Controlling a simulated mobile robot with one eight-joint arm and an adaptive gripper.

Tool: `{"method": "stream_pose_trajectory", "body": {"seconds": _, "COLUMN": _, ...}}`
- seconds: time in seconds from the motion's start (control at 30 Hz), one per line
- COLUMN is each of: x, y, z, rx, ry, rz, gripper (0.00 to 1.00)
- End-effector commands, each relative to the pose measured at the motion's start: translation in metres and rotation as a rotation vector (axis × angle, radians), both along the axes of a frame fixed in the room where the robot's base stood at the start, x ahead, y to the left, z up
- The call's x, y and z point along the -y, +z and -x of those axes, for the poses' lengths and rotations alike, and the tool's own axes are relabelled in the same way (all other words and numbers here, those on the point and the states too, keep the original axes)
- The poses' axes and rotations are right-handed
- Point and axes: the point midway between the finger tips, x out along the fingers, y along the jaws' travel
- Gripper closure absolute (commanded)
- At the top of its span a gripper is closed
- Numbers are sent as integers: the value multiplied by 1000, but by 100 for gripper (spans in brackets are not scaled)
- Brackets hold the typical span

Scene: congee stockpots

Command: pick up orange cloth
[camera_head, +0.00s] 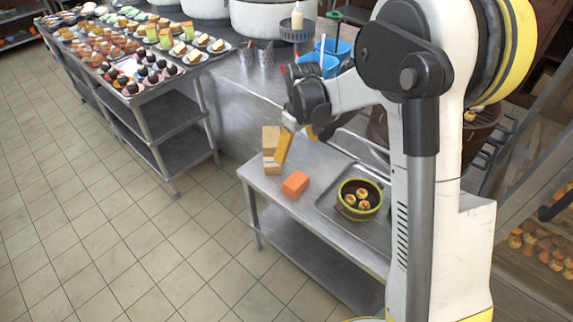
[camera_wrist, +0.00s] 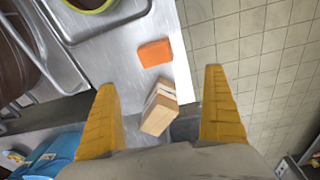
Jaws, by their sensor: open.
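The orange cloth (camera_head: 295,184) looks like a small folded block lying on the steel table (camera_head: 330,215), near its left edge. In the wrist view the orange cloth (camera_wrist: 155,52) lies beyond my fingertips, toward the upper middle. My gripper (camera_head: 297,140) is above the table's back left part, up and behind the cloth in the head view. In the wrist view my gripper (camera_wrist: 163,90) has its two yellow fingers wide apart with nothing held between them. The cloth is fully visible and apart from the fingers.
Wooden blocks (camera_head: 270,148) stand close to the cloth and also show between my fingers (camera_wrist: 159,108). A green-rimmed bowl (camera_head: 359,198) with several buns sits on a tray to the right. Blue containers (camera_head: 330,62) stand behind. Tiled floor (camera_head: 120,230) is free at left.

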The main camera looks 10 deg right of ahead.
Motion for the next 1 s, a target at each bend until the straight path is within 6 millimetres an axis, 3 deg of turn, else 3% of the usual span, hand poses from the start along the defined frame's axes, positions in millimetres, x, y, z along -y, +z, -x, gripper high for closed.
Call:
{"method": "stream_pose_trajectory", "body": {"seconds": 0.03, "x": -1, "y": -25, "z": -11, "rx": -26, "ry": 25, "rz": 2, "gripper": 0}}
{"method": "stream_pose_trajectory", "body": {"seconds": 0.1, "x": -1, "y": -54, "z": -20, "rx": -58, "ry": 59, "rz": 5, "gripper": 0}}
{"method": "stream_pose_trajectory", "body": {"seconds": 0.23, "x": -2, "y": -93, "z": -29, "rx": -102, "ry": 104, "rz": 8, "gripper": 0}}
{"method": "stream_pose_trajectory", "body": {"seconds": 0.7, "x": -1, "y": -165, "z": -32, "rx": -125, "ry": 128, "rz": 8, "gripper": 0}}
{"method": "stream_pose_trajectory", "body": {"seconds": 1.0, "x": 3, "y": -196, "z": -32, "rx": -125, "ry": 127, "rz": 8, "gripper": 0}}
